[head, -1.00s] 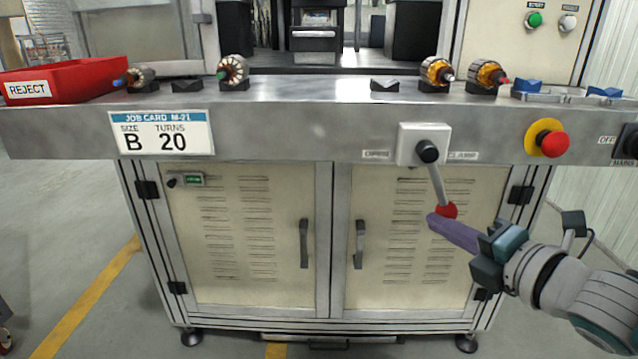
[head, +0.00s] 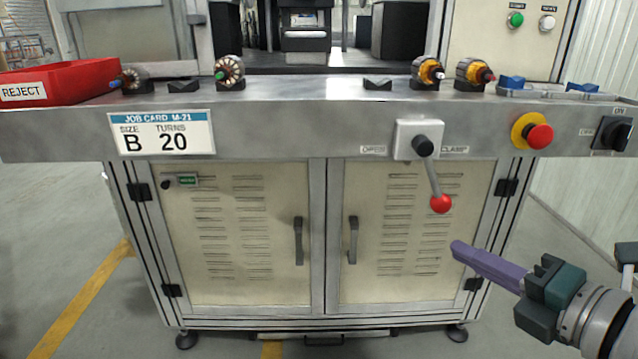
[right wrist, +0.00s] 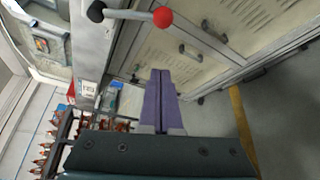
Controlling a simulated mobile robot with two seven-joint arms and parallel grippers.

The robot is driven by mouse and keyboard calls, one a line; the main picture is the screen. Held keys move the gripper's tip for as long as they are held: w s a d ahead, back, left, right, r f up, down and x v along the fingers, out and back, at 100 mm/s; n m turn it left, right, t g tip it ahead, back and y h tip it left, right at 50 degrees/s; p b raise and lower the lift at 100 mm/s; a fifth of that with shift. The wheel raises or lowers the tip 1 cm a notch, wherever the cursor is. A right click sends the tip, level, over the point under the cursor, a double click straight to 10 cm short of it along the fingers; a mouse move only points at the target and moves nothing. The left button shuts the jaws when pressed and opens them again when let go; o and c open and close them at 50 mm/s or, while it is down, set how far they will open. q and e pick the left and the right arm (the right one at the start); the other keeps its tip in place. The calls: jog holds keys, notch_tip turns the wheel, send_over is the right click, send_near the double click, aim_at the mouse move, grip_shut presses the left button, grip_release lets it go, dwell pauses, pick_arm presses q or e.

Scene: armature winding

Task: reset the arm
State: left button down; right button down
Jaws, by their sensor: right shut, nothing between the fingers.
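My right gripper (head: 458,250) is at the lower right of the head view, with purple fingers shut and empty. It is below and right of the lever's red knob (head: 441,204), with a gap between them. The lever (head: 431,174) hangs from a white plate between the OPEN and CLAMP labels and tilts slightly to the CLAMP side. In the right wrist view the closed fingers (right wrist: 160,85) point toward the cabinet, and the red knob (right wrist: 162,17) is beyond their tips. My left gripper is not in view.
The bench front edge (head: 290,130) runs above the gripper. On it are several armatures in black holders, such as one at centre left (head: 229,72), and a red REJECT bin (head: 60,82). A red emergency button (head: 540,136) sits at right. Floor beside the cabinet is clear.

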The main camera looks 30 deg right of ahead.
dwell(0.5)
jog(key=s+a+r+m+g+y+p, duration=0.1)
jog(key=s+a+r+m+g+p, duration=0.5)
jog(key=a+r+m+p, duration=0.45)
jog(key=s+a+r+m+g+y+p, duration=0.1)
jog(key=s+a+r+m+g+p, duration=0.65)
jog(key=r+p, duration=0.5)
notch_tip(320, 180, up, 34)
jog(key=w+m+t+p, duration=0.1)
jog(key=w+p, duration=0.1)
jog(key=p, duration=3.3)
jog(key=shift+d+f, duration=0.1)
